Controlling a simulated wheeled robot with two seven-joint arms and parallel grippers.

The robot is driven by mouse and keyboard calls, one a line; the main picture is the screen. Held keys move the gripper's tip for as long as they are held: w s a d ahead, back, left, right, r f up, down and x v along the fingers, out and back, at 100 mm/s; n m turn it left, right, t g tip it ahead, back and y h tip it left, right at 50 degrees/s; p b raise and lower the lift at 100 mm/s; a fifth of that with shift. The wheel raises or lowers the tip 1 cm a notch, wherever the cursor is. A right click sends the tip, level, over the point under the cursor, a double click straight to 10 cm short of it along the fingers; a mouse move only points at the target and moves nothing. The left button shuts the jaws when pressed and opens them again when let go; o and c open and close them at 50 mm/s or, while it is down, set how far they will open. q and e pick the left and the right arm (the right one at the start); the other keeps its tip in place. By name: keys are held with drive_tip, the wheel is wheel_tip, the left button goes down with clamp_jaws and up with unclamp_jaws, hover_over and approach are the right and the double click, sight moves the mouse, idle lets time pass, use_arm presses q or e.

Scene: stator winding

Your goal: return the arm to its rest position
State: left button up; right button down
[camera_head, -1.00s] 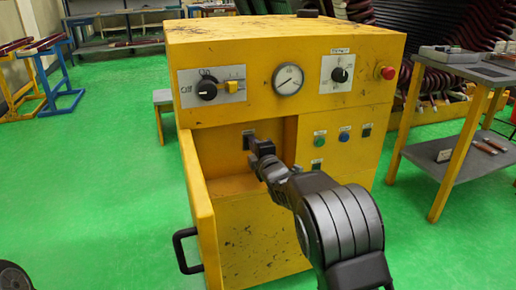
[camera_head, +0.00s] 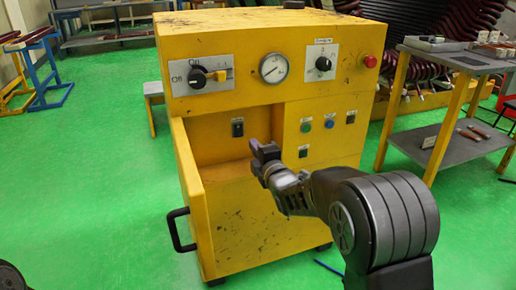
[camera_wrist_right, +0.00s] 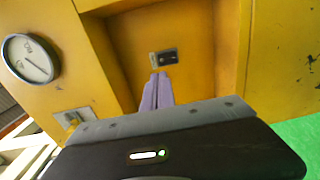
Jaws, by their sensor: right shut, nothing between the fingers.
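My right gripper (camera_head: 263,154) is in front of the open recess of the yellow machine (camera_head: 225,245), apart from its back wall. Its fingers are closed together with nothing between them. In the right wrist view the closed fingers (camera_wrist_right: 158,90) point toward a small dark switch (camera_wrist_right: 164,57) on the recess wall. The same switch shows in the head view (camera_head: 237,127), left of and above the gripper. My right arm reaches in from the lower right. My left gripper is not in view.
The machine front carries a gauge (camera_head: 274,67), a yellow-handled rotary switch (camera_head: 198,77), a red button (camera_head: 370,61) and several small buttons. A black side handle (camera_head: 177,230) sticks out at left. A grey-topped table (camera_head: 455,63) stands at right.

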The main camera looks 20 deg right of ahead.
drive_tip(key=shift+s+r, duration=0.1)
drive_tip(key=shift+s, duration=0.9)
drive_tip(key=s+a+f+m+g, duration=0.3)
drive_tip(key=s+f+m, duration=0.2)
drive_tip(key=f, duration=0.5)
drive_tip(key=s+a+f+m+g, duration=0.25)
drive_tip(key=s+f+m, duration=0.2)
drive_tip(key=f, duration=0.45)
drive_tip(key=s+a+f+m+g, duration=0.3)
drive_tip(key=s+f+m, duration=0.15)
drive_tip(key=f, duration=0.55)
drive_tip(key=s+a+f+m+g+y, duration=0.1)
drive_tip(key=s+a+f+m+g, duration=0.15)
drive_tip(key=s+f, duration=0.45)
drive_tip(key=s+a+f+m+g+y, duration=0.1)
drive_tip(key=s+f+m+g, duration=0.2)
drive_tip(key=s, duration=0.8)
drive_tip(key=s+a+f+m+g+y, duration=0.1)
drive_tip(key=s+a+f+g, duration=0.15)
drive_tip(key=s+f, duration=0.5)
wheel_tip(320, 180, up, 27)
drive_tip(key=s+p, duration=0.3)
drive_tip(key=p, duration=2.3)
drive_tip(key=shift+r, duration=0.15)
